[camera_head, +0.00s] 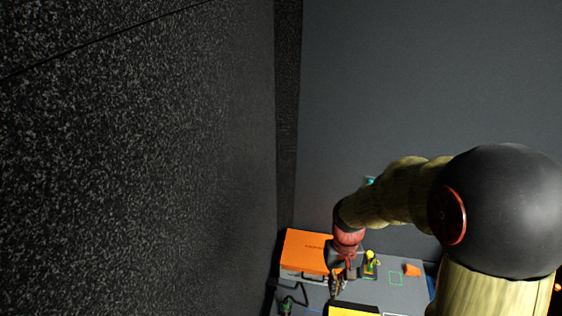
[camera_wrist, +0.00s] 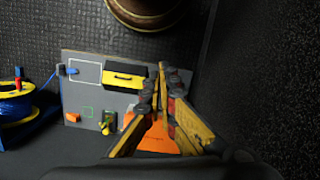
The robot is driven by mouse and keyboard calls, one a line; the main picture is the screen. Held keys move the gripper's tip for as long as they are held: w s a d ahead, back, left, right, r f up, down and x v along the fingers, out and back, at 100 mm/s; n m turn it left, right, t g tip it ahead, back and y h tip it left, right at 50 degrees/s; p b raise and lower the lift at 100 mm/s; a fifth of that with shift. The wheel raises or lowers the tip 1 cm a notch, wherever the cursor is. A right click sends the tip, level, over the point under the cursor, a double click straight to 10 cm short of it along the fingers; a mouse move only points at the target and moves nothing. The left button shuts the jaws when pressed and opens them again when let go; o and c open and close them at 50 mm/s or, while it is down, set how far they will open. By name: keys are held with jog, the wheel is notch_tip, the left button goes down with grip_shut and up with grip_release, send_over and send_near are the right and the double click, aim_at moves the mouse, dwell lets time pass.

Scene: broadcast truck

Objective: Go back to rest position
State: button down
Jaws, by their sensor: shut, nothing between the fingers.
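My gripper (camera_wrist: 160,72) shows in the wrist view with its fingertips together and nothing between them. It is above a grey board with outlined squares (camera_wrist: 82,88). In the head view my gripper (camera_head: 336,290) hangs at the end of my arm, over the same grey board, in front of an orange box (camera_head: 305,250). My arm reaches in from the right side of that view and covers part of the board.
A yellow and black case (camera_wrist: 124,78) lies on the board, with a small orange piece (camera_wrist: 73,118) and a green and yellow item (camera_wrist: 107,122) nearby. A yellow spool with blue cable (camera_wrist: 15,107) stands at left. A dark speckled wall (camera_head: 130,160) fills the head view's left.

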jog(key=s+d+r+t, duration=0.1)
jog(key=s+r+t, duration=0.3)
jog(key=r, duration=0.9)
jog(key=s+d+r+t, duration=0.2)
jog(key=s+r, duration=0.5)
jog(key=r, duration=0.5)
jog(key=shift+d+r+t, duration=0.25)
jog(key=shift+r+t, duration=0.15)
jog(key=shift+t, duration=0.5)
